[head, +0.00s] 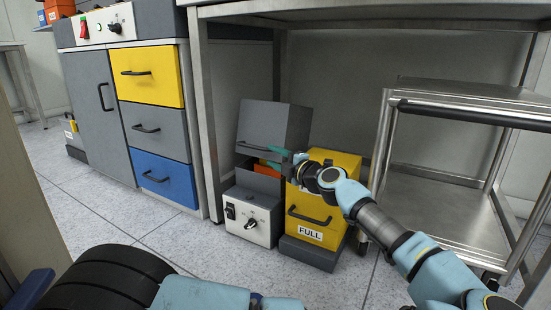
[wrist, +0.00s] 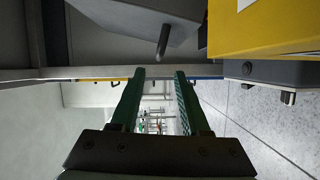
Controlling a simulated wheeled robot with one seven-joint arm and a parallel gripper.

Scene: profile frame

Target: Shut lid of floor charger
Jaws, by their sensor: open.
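The floor charger (head: 250,218) is a white box with a dark switch and a knob, on the floor under the steel table. Its grey lid (head: 280,125) stands raised above it, with a dark handle on its front. Something orange (head: 267,171) shows in the gap under the lid. My gripper (head: 276,157) has green fingers and is at the lid's lower right front, near the handle. In the wrist view the fingers (wrist: 160,72) are apart with nothing between them. A grey part with a dark handle (wrist: 163,37), seemingly the lid, is just beyond them. Contact cannot be told.
A yellow box (head: 330,178) labelled FULL stands close right of the charger, partly behind my arm. A steel table leg (head: 205,120) and a drawer cabinet (head: 160,145) are at left. A steel cart (head: 460,180) is at right. Floor in front is clear.

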